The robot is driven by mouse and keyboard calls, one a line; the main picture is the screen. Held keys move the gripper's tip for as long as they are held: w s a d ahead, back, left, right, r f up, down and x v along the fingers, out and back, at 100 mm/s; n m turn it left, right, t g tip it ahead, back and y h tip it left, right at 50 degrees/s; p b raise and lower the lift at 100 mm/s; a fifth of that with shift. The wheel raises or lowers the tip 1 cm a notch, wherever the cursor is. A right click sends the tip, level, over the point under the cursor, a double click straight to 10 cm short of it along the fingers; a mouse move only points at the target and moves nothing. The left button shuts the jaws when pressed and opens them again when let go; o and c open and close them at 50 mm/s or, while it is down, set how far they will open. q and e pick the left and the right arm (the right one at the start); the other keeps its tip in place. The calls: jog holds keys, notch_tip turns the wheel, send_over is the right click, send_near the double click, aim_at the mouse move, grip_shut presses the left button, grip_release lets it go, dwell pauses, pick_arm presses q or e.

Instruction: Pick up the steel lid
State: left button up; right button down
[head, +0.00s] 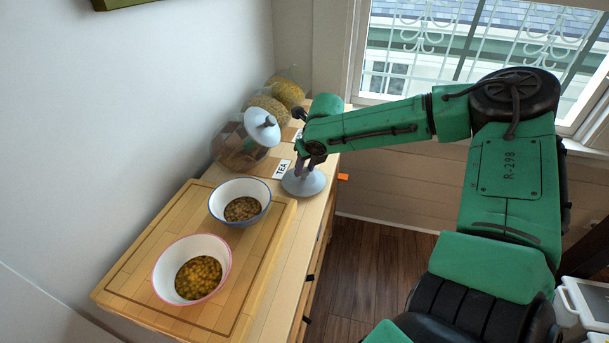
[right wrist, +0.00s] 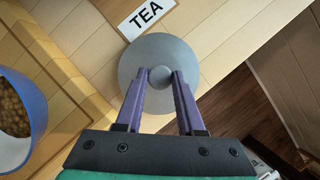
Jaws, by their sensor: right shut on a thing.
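The steel lid (head: 303,184) is a round grey disc with a knob on the wooden counter, close to its right edge. It also shows in the right wrist view (right wrist: 185,57), with its knob between the purple fingers. My right gripper (head: 308,168) reaches down from above and is shut on the knob. The wrist view shows the fingertips (right wrist: 160,76) on either side of the knob. The lid appears level, at or very near the counter surface; I cannot tell if there is a gap. My left gripper is not in view.
A TEA label (head: 282,169) lies beside the lid. A blue-rimmed bowl (head: 239,183) and a red-rimmed bowl (head: 193,247) hold food on a wooden board (head: 140,265). Glass jars (head: 232,150) stand along the wall. The floor (head: 375,265) right of the counter is open.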

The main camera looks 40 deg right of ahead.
aim_at(305, 170)
notch_tip(305, 170, up, 20)
jog(key=p, duration=0.1)
jog(key=c, duration=1.3)
grip_release()
grip_shut()
jog(key=shift+w+d+f, duration=0.1)
